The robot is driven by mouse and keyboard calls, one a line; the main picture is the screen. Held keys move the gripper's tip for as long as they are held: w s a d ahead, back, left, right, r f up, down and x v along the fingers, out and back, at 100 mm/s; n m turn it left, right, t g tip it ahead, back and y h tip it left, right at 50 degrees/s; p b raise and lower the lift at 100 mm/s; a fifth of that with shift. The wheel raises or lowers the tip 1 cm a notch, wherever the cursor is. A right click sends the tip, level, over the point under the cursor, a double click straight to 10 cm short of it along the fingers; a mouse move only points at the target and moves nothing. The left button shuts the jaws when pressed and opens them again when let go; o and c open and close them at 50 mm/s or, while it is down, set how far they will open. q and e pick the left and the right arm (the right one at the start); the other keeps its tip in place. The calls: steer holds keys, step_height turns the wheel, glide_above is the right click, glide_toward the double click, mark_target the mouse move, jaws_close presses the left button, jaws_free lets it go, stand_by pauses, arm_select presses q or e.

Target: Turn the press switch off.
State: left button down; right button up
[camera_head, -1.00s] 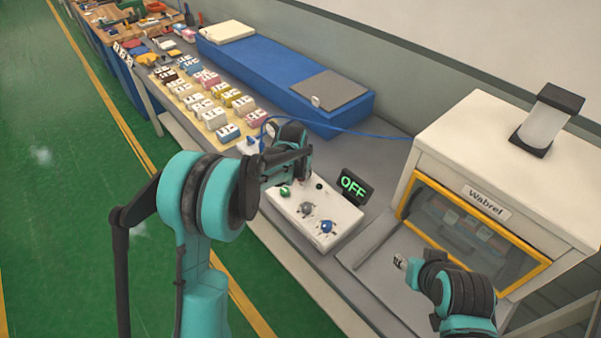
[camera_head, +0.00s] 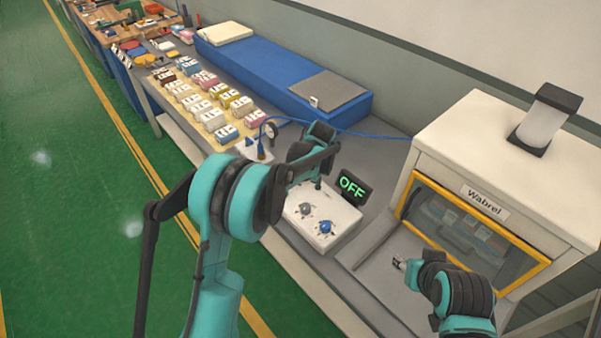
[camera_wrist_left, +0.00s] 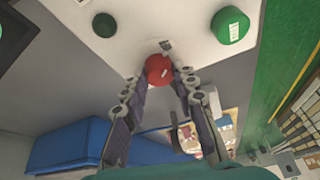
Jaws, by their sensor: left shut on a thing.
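The white control box (camera_head: 338,224) stands on the bench with a grey knob (camera_head: 306,208) and a blue knob (camera_head: 325,227) on top. Beside it, a black display (camera_head: 354,188) shows green "OFF". In the left wrist view, a red knob (camera_wrist_left: 158,69) sits at the box edge, between a black knob (camera_wrist_left: 105,25) and a green knob (camera_wrist_left: 230,25). My left gripper (camera_wrist_left: 160,82) is shut on the red knob. In the head view my left arm hides the red and green knobs. My right gripper (camera_head: 399,264) is over the grey tray at the machine; its jaws are too small to judge.
A white machine (camera_head: 500,140) labelled "Wabrel" with a yellow-framed window stands right. A long blue box (camera_head: 270,75) lies behind several small coloured boxes (camera_head: 205,95). A blue cable (camera_head: 370,134) crosses the bench. Green floor is open at left.

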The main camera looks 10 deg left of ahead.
arm_select(q)
steer(key=shift+n, duration=0.4)
steer(key=c, duration=1.2)
jaws_free()
steer(key=v, duration=1.2)
steer(key=shift+w, duration=0.2)
steer(key=shift+r, duration=0.1)
